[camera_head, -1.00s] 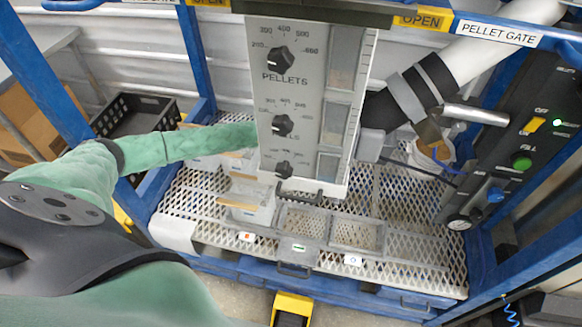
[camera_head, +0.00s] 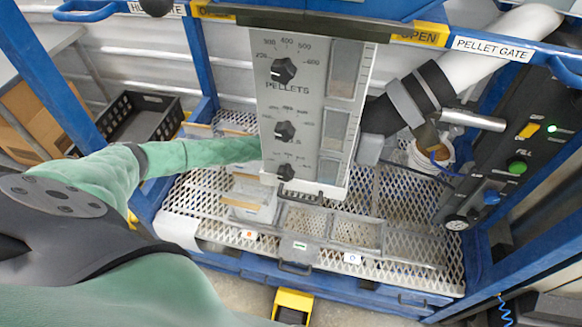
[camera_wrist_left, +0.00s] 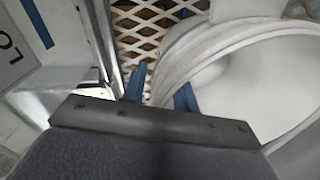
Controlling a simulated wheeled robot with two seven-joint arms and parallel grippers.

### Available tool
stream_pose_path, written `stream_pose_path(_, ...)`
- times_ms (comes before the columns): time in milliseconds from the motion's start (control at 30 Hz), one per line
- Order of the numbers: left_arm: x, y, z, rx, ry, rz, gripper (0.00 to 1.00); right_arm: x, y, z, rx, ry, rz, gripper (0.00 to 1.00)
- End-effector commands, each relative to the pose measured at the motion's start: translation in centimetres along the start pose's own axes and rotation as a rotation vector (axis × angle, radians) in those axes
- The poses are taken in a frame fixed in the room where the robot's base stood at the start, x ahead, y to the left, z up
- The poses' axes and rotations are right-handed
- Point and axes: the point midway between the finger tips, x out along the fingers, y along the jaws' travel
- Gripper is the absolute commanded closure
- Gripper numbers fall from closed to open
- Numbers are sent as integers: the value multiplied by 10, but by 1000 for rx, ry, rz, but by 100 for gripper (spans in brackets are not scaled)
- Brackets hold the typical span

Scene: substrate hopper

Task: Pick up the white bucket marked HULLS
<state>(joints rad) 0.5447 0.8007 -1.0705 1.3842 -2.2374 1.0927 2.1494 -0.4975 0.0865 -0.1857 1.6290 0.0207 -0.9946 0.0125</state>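In the left wrist view a white bucket (camera_wrist_left: 255,75) with a ridged round rim fills the right side. No HULLS marking shows on the part in view. My left gripper (camera_wrist_left: 161,90) has its two blue fingers apart at the near left part of the rim, and the rim edge shows between them. I cannot tell whether they touch it. In the head view my left arm passes behind the grey hopper panel (camera_head: 308,110), which hides that gripper and the bucket. My right gripper is not in view.
Another white bucket (camera_head: 432,155) stands under the pipe at the right. Clear-walled trays (camera_head: 252,205) sit on the white mesh deck (camera_head: 405,245). Blue posts frame the deck, and a black control panel (camera_head: 510,150) is at the right. A black crate (camera_head: 138,122) stands at the left.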

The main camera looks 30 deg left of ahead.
Motion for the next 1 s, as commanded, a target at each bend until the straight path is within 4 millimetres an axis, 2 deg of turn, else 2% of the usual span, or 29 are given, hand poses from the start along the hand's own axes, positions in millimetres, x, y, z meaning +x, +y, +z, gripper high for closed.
stream_pose_path(233,2,0,0,1,0,0,71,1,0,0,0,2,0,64)
stream_pose_path(400,2,0,0,1,0,0,100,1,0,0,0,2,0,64)
stream_pose_path(767,0,0,0,1,0,-1,100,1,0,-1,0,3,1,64)
stream_pose_path(900,-9,-1,1,2,0,-1,100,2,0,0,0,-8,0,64)
stream_pose_path(1000,-24,-2,1,3,0,-3,100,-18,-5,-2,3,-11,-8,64)
